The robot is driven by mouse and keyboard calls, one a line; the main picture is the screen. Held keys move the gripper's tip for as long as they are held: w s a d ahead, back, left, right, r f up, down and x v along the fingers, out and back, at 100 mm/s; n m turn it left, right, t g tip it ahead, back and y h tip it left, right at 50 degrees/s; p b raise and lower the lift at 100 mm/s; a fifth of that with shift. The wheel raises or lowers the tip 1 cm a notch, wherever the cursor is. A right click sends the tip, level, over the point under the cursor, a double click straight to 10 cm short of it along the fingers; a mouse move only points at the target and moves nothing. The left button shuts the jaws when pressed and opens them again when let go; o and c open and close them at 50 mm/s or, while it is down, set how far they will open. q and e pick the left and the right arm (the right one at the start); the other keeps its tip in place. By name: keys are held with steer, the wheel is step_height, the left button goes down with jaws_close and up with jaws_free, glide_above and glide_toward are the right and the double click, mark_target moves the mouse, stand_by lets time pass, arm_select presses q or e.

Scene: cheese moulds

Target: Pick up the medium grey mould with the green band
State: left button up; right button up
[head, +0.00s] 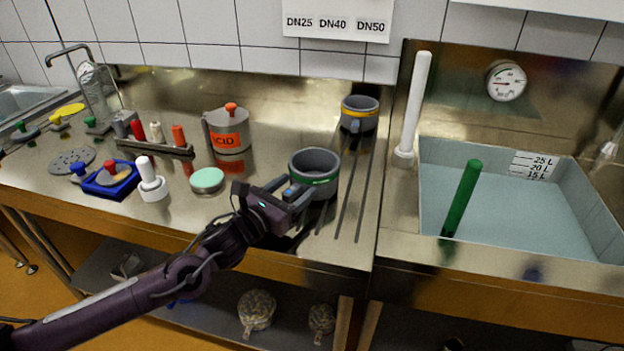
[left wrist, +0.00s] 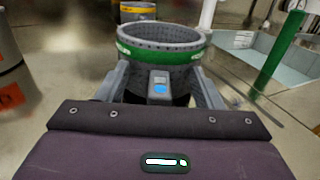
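A grey mould with a green band (head: 316,177) stands upright on the steel counter's grooved part, right of the middle of the head view. It also shows in the left wrist view (left wrist: 165,52), straight ahead. My left gripper (head: 296,193) is close in front of it. In the left wrist view its two fingers (left wrist: 160,90) are wide apart, one on each side. A grey tab with a blue mark (left wrist: 160,82) on the mould's near side lies between them, with gaps beside it. The mould's lower part is partly hidden. My right gripper is not in view.
A grey mould with a yellow band (head: 359,115) stands behind. Left are an acid container (head: 228,142), a mint-green round lid (head: 207,180) and a white-handled tool (head: 151,180). A water basin (head: 510,210) with a green rod (head: 461,198) is right. The grooved counter beside the mould is clear.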

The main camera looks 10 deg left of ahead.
arm_select(q)
jaws_close()
steer(key=shift+r, duration=0.15)
stand_by(0.4)
step_height(320, 180, up, 20)
stand_by(0.4)
